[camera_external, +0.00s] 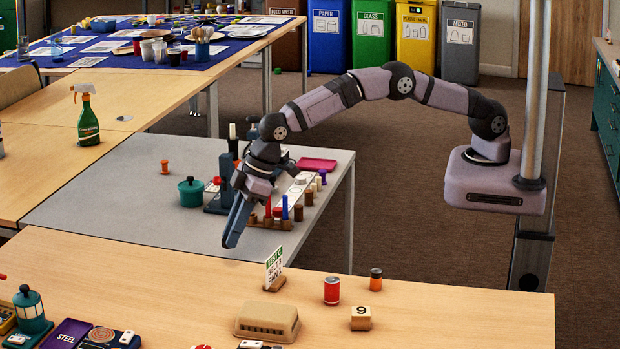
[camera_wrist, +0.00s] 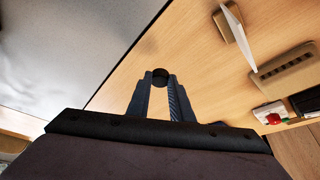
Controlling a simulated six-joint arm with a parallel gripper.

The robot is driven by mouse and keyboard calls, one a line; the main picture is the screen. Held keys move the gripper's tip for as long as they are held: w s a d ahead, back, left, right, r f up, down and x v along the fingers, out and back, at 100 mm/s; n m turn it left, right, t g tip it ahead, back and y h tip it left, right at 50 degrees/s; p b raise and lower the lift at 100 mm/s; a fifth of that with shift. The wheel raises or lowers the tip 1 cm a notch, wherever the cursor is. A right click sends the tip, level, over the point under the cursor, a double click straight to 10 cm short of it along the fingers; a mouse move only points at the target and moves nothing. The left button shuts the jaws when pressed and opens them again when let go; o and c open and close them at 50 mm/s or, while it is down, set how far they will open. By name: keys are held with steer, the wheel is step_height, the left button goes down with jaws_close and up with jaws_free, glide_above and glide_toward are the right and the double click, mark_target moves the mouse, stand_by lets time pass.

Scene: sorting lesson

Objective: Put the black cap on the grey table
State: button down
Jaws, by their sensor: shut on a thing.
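My gripper (camera_external: 236,228) hangs at the near edge of the grey table (camera_external: 150,200), where the wooden table in front begins. In the wrist view my gripper (camera_wrist: 160,82) is shut on the black cap (camera_wrist: 160,75), a small round dark piece held between the fingertips. The cap is hidden by the fingers in the external view. The grey table also shows at the upper left of the wrist view (camera_wrist: 70,40), with the wooden surface under the cap.
On the grey table stand a teal pot (camera_external: 191,193), an orange spool (camera_external: 164,167) and several coloured pegs behind my gripper. Its front left part is clear. On the wooden table are a sign (camera_external: 274,268), a red can (camera_external: 331,290) and a beige block (camera_external: 267,321).

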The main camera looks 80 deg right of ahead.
steer(key=shift+r, duration=1.9)
